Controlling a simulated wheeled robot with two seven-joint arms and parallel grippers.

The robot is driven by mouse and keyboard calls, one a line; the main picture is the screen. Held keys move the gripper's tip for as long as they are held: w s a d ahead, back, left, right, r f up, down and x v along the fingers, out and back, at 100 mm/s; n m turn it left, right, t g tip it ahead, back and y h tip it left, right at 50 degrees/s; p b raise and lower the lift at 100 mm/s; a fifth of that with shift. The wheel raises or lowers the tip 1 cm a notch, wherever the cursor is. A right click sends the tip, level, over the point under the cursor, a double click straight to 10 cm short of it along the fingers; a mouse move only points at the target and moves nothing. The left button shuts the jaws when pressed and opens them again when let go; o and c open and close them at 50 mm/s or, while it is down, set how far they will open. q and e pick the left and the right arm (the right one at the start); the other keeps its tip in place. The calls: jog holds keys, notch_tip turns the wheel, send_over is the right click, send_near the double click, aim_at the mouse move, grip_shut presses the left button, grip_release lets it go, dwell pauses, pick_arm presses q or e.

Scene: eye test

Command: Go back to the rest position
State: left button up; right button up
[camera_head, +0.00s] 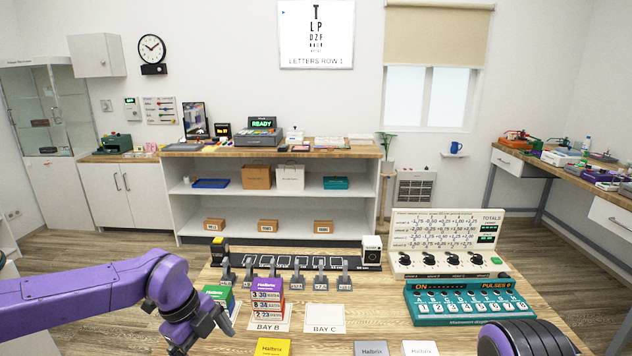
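My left arm comes in from the left, and my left gripper (222,322) hangs over the near left part of the wooden table (375,318), beside the box stack at Bay B. Its dark fingers are small, and I cannot tell whether they are open or shut. Nothing is clearly seen in them. A rounded purple and black part of my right arm (520,340) shows at the bottom right. My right gripper is out of view.
Stacked purple and red boxes (267,290) stand on Bay B; the Bay C mat (324,318) is empty. A green box (217,294) is partly behind my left arm. A teal switch panel (470,302) is at right. Yellow (272,347), grey and white boxes line the near edge.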

pick_arm(q)
jog(key=s+a+f+m+t+y, duration=0.2)
jog(key=s+a+f+m+y, duration=0.15)
jog(key=f+m, duration=0.7)
jog(key=s+a+f+m+t+y, duration=0.1)
jog(key=s+a+f+m+y, duration=0.45)
jog(key=m, duration=0.75)
jog(key=s+f+m+h, duration=0.1)
jog(key=s+f+m, duration=0.5)
jog(key=s+m, duration=0.3)
jog(key=s+f+m+h+b, duration=0.1)
jog(key=s+f+m, duration=0.5)
jog(key=s+m, duration=0.3)
jog(key=shift+s+h, duration=0.3)
jog(key=shift+s, duration=0.9)
